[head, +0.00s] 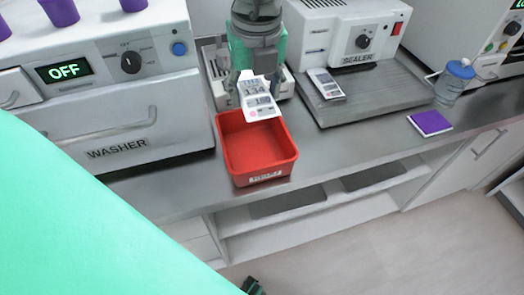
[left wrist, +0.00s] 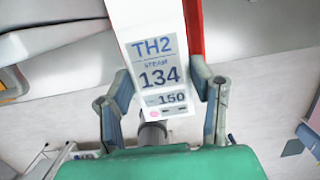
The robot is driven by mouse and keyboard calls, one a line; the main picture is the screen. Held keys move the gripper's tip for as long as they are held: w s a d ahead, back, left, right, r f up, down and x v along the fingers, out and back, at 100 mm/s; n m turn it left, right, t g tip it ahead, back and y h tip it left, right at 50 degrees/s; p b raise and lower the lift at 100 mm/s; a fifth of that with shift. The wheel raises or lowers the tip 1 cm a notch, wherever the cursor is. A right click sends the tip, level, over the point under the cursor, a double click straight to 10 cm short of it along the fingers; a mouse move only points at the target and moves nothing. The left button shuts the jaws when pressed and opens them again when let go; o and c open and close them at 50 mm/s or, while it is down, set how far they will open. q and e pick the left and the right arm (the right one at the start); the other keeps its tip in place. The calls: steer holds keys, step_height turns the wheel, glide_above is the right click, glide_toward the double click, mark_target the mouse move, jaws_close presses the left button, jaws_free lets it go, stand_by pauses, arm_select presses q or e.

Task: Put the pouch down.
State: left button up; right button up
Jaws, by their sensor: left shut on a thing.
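A white printed pouch (head: 260,100) hangs from my left gripper (head: 247,82), above the back part of the red open bin (head: 262,178). In the left wrist view the pouch (left wrist: 160,55) shows a label reading TH2, 134 and 150. The left fingers (left wrist: 165,105) stand on either side of its lower end, shut on it. A strip of red (left wrist: 193,25) shows behind the pouch there. The bin looks empty where its inside shows and sits on the counter with its front near the edge. My right gripper is not seen.
A washer (head: 120,150) stands left of the bin. A sealer (head: 350,30) stands at the right, with another pouch (head: 326,84) on its grey plate. A purple pad (head: 430,123) and a blue-capped bottle (head: 454,82) are farther right.

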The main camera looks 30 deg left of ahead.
arm_select(q)
step_height(320, 180, down, 4)
steer(key=b, duration=0.7)
glide_above(256, 155)
step_height(256, 155, down, 9)
steer(key=shift+r, duration=0.1)
steer(key=shift+d+f, duration=0.4)
steer(key=shift+f, duration=0.15)
steer(key=f, duration=0.2)
steer(key=f+b, duration=0.1)
steer(key=shift+s+a+f, duration=0.1)
steer(key=shift+a+f, duration=0.05)
steer(key=shift+a, duration=0.1)
steer(key=shift+a+f, duration=0.15)
steer(key=shift+a, duration=0.2)
steer(key=o, duration=1.2)
steer(key=shift+d, duration=0.3)
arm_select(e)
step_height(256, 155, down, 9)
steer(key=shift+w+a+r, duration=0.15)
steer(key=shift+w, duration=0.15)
